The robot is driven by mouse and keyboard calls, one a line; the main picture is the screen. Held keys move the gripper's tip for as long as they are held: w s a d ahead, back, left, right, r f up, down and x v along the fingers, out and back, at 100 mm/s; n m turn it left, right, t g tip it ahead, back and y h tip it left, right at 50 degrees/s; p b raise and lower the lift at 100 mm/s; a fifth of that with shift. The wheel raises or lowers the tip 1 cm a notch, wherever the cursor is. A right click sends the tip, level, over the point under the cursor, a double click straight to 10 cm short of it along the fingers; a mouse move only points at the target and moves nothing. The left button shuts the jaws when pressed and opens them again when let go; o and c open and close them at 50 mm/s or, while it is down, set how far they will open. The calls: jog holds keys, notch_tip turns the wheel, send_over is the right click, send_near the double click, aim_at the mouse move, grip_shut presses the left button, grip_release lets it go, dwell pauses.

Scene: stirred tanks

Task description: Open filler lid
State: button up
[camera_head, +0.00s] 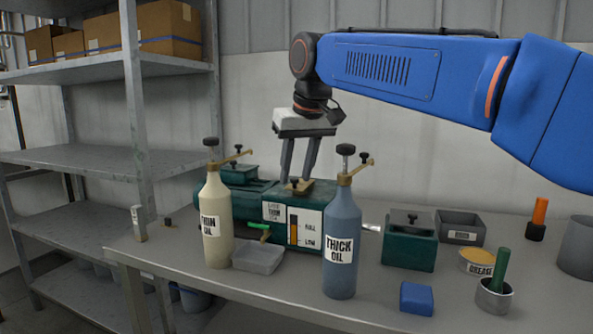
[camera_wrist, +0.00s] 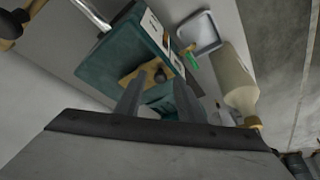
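The green tank (camera_head: 262,192) stands on the bench behind two bottles, with a level gauge marked FULL and LOW on its front. A brass filler lid (camera_head: 297,188) with a small dark knob sits on its top, and looks closed. My gripper (camera_head: 298,180) is just above the lid, pointing down, its two fingers apart with nothing visible held. In the wrist view the brass lid (camera_wrist: 135,77) and its dark knob (camera_wrist: 160,75) lie beyond the fingertips (camera_wrist: 158,90). Whether the fingers touch the lid or knob I cannot tell.
The cream thin oil bottle (camera_head: 216,222) and blue thick oil bottle (camera_head: 342,240) stand in front of the tank, with a clear tray (camera_head: 258,259) between them. To the right are a green box (camera_head: 410,250), grey bin (camera_head: 461,224), grease tin (camera_head: 477,264) and blue block (camera_head: 416,299).

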aim_at(299, 186)
grip_shut()
jog(key=shift+r, duration=0.1)
jog(key=shift+w+d+r+m+g+y, duration=0.2)
jog(key=shift+w+r+g+y, duration=0.1)
jog(key=shift+w+r+g, duration=0.45)
jog(key=shift+w+d+r+m+g+y, duration=0.15)
jog(key=shift+w+r+g+y, duration=0.25)
jog(key=shift+g, duration=0.55)
jog(key=shift+w+d+r+g+y, duration=0.25)
jog(key=shift+w+r+g, duration=0.3)
jog(key=shift+g, duration=0.3)
jog(key=shift+w+d+r+g+y, duration=0.15)
jog(key=shift+w+d+r+g, duration=0.1)
jog(key=shift+w+r+g, duration=0.45)
jog(key=shift+s+f, duration=0.1)
jog(key=shift+f, duration=0.05)
